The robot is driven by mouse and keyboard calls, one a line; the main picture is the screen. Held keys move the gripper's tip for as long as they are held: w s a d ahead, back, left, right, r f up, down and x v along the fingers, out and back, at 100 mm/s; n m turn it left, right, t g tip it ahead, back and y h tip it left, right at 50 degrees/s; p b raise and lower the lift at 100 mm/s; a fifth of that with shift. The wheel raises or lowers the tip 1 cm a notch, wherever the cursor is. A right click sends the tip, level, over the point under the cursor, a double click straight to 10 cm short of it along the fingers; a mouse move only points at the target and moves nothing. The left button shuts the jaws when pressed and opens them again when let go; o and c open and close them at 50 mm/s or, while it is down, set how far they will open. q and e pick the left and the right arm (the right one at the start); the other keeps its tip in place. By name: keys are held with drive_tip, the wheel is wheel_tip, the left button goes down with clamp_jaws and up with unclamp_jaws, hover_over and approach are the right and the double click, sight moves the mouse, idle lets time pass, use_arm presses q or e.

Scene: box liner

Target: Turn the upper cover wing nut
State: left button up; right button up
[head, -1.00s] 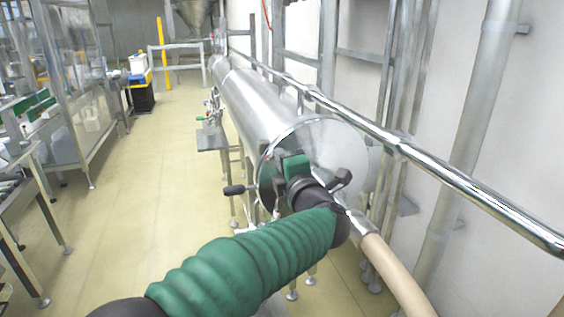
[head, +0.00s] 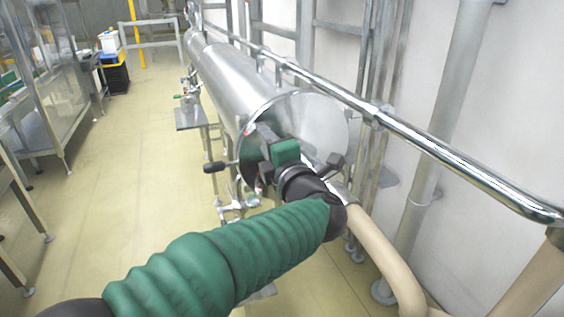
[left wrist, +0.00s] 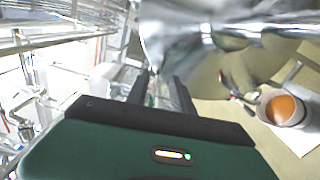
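The steel cylinder (head: 235,82) ends in a round, shiny cover (head: 318,122) facing me. My left gripper (head: 256,134) is in front of the cover's left part, and its dark fingers point toward the cover's upper left rim. In the left wrist view the two fingers (left wrist: 160,80) stand apart with a gap between them, close to the shiny metal (left wrist: 215,22). I cannot make out the upper wing nut; the gripper may hide it. A black-knobbed handle (head: 215,167) sticks out left of the cover, and another dark knob (head: 336,160) shows at its lower right. My right gripper is not in view.
A chrome rail (head: 420,139) runs along the right side near the wall. A beige hose (head: 385,250) curves down below the cover. Steel tables (head: 45,130) stand at the left. The yellow floor (head: 120,190) between is clear.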

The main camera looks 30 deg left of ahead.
use_arm(q)
drive_tip(key=v, duration=1.2)
drive_tip(key=shift+r, duration=0.1)
